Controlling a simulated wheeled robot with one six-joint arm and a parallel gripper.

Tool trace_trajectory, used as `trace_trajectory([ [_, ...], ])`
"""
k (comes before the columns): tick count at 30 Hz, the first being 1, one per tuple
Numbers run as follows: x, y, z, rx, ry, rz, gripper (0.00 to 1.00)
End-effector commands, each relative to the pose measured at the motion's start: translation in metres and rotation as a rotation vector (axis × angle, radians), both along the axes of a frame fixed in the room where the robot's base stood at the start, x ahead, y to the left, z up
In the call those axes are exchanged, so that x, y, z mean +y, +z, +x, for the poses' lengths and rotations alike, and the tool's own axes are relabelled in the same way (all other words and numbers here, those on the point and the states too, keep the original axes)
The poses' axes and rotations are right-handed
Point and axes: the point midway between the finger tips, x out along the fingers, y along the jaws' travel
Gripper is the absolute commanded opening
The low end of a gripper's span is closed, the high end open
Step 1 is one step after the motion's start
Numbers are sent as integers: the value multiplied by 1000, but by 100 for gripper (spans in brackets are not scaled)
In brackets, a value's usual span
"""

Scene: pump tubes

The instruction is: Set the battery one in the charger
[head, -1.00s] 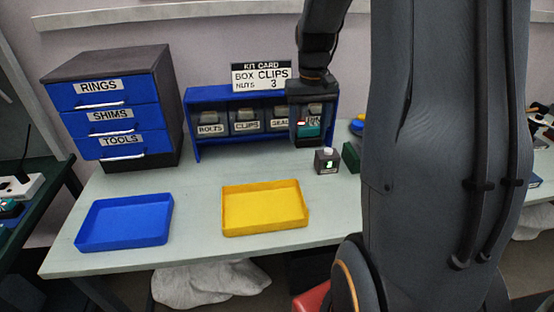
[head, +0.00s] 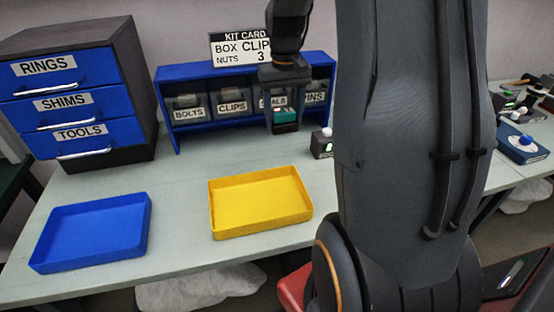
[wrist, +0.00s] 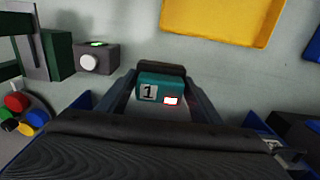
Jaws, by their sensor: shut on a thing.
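My gripper (wrist: 160,88) is shut on a teal battery (wrist: 158,92) marked "1", with a small lit red patch beside the number. In the head view the battery (head: 285,117) hangs in front of the bin shelf, above the table, partly covered by the fingers. I cannot identify a charger for certain. A dark green slotted fixture (wrist: 58,55) stands at the left of the wrist view, apart from the battery. My arm may hide it in the head view.
A small grey box (head: 321,145) with a white knob and green light stands near the gripper. A yellow tray (head: 260,203) and a blue tray (head: 90,232) lie in front. Drawers (head: 75,95) stand left of the blue bin shelf (head: 170,105). Table between trays and shelf is clear.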

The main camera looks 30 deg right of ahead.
Motion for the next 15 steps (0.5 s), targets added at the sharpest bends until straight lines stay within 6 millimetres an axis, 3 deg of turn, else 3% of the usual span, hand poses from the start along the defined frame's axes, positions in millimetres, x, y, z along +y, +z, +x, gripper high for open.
trace_trajectory([
  [1, 0, -11, 3, -1, -1, 0, 26],
  [8, -1, -27, 6, 1, -2, 0, 26],
  [15, -1, -65, 4, 4, -2, 1, 26],
])
